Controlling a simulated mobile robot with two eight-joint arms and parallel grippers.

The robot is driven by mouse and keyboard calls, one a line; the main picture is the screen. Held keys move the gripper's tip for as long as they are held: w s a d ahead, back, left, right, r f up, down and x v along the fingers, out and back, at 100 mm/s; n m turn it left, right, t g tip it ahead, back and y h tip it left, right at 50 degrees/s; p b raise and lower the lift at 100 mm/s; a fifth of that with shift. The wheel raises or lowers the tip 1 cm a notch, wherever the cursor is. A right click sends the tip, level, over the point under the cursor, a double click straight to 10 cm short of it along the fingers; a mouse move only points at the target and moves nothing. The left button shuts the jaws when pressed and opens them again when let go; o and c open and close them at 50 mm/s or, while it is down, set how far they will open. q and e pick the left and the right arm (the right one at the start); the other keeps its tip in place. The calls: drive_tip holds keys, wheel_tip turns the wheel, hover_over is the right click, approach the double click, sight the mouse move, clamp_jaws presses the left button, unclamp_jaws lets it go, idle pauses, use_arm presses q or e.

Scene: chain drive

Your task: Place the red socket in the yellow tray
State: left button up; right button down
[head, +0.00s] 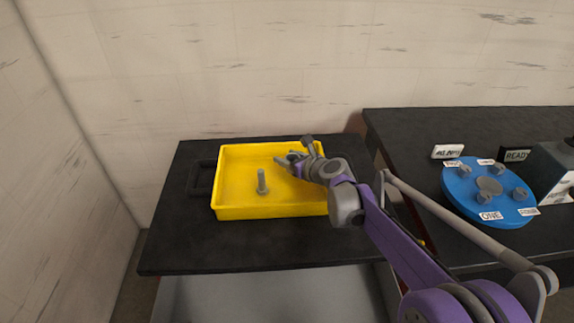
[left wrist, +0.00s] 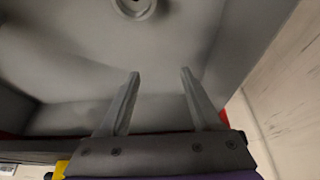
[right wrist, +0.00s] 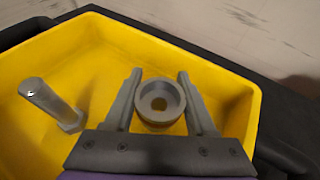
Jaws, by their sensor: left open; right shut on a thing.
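The yellow tray (head: 238,207) lies on the black table at centre left in the head view; it also fills much of the right wrist view (right wrist: 100,50). My right gripper (head: 288,160) is over the right part of the tray. In the right wrist view, my right gripper (right wrist: 160,80) is shut on a round grey socket (right wrist: 160,118) with a hole in its middle. No red socket shows; the held one looks grey. I cannot tell whether it touches the tray floor. My left gripper (left wrist: 160,75) is open and empty, seen only in the left wrist view.
A grey bolt (head: 262,184) stands in the tray, left of my right gripper. A blue disc (head: 470,195) with several grey pieces and labels sits on the right table (head: 405,125). The black table's front is clear.

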drive_tip(key=shift+f, duration=1.2)
drive_tip(key=shift+f, duration=0.15)
drive_tip(key=shift+c, duration=1.1)
unclamp_jaws()
drive_tip(key=shift+r, duration=0.3)
drive_tip(key=p+v, duration=0.1)
drive_tip(key=v, duration=1.1)
